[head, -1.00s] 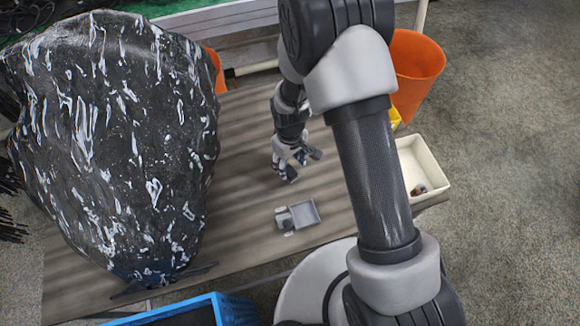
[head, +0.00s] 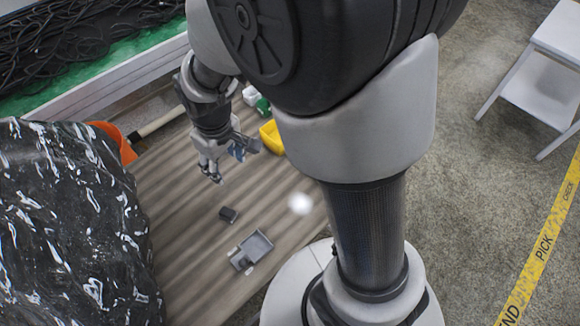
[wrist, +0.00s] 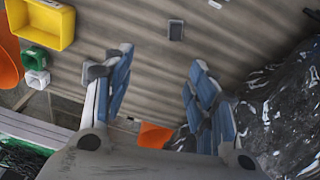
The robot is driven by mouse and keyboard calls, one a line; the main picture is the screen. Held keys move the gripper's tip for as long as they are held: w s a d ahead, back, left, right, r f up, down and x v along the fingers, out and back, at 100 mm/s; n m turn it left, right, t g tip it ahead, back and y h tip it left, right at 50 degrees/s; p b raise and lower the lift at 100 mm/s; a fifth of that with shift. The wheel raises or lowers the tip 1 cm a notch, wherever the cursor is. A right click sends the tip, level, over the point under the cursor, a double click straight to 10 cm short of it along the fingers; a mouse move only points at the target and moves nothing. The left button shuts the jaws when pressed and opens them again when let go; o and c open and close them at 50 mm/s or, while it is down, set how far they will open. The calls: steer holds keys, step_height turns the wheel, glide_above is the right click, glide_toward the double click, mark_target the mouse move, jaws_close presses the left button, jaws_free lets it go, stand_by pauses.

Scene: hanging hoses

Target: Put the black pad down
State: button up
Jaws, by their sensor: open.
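A yellow bin (head: 271,136), a green item (head: 262,105) and a white item (head: 250,95) stand behind. A large black plastic-wrapped bulk (head: 70,225) fills the left. Bare table surrounds the pad.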

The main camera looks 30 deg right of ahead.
steer(key=s+d+r+m+t, duration=0.1)
steer(key=s+d+r, duration=0.3)
steer(key=s+r, duration=0.4)
steer(key=s+d+r+m+t, duration=0.2)
steer(key=s+d+r+m, duration=0.2)
steer(key=s+r, duration=0.4)
steer(key=shift+s, duration=1)
steer(key=shift+c, duration=0.5)
